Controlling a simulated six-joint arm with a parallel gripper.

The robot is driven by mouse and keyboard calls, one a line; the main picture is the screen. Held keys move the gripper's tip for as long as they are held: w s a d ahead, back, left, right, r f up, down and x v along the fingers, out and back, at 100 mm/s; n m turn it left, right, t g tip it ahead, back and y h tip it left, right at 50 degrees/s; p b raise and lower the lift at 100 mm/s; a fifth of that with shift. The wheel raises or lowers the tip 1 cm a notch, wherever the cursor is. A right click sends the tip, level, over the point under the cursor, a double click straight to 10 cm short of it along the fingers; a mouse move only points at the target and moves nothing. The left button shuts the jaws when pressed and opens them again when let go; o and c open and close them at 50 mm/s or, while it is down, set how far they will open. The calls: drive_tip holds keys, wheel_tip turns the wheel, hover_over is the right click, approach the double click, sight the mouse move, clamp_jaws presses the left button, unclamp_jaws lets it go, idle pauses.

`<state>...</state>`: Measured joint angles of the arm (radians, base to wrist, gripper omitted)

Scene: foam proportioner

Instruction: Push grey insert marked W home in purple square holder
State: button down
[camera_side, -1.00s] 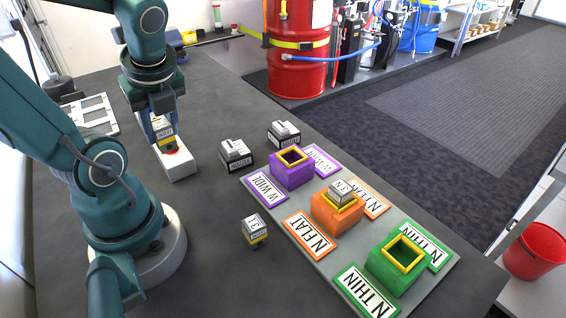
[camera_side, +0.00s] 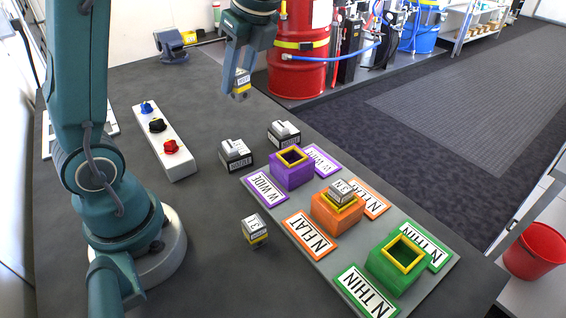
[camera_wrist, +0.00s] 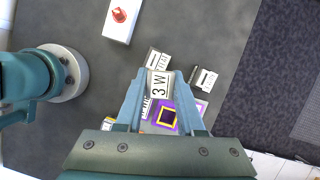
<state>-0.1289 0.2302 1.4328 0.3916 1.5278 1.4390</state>
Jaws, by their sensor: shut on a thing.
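My gripper (camera_side: 241,92) is shut on the grey insert marked W (camera_side: 242,78), held in the air above the table, behind the purple holder. In the wrist view the insert (camera_wrist: 159,84) sits between the fingers with "3 W" readable on its top. The purple square holder (camera_side: 292,174) with a yellow rim stands on the grey board, its square opening empty. In the wrist view the holder (camera_wrist: 180,103) shows just past the fingers, partly hidden by the insert and gripper.
Two grey blocks (camera_side: 236,154) (camera_side: 284,133) stand beside the purple holder. An orange holder (camera_side: 336,214) has a grey insert in it; a green holder (camera_side: 388,270) is empty. Another insert (camera_side: 254,231) stands on the table. A white strip with knobs (camera_side: 178,164) lies left.

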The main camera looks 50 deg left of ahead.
drive_tip(key=w+d+f+m+t, duration=0.1)
drive_tip(key=w+d+f+m, duration=0.3)
drive_tip(key=d, duration=0.5)
drive_tip(key=shift+n, duration=0.7)
drive_tip(key=shift+w+a+f, duration=0.1)
drive_tip(key=shift+w+f, duration=0.15)
drive_tip(key=shift+f, duration=0.95)
drive_tip(key=shift+w+f, duration=0.2)
drive_tip(key=shift+f, duration=1)
drive_tip(key=shift+w+a+f, duration=0.1)
drive_tip(key=shift+w+f, duration=0.15)
drive_tip(key=shift+f, duration=0.95)
drive_tip(key=shift+d, duration=0.1)
drive_tip(key=shift+c, duration=0.6)
unclamp_jaws()
wheel_tip(320, 180, up, 6)
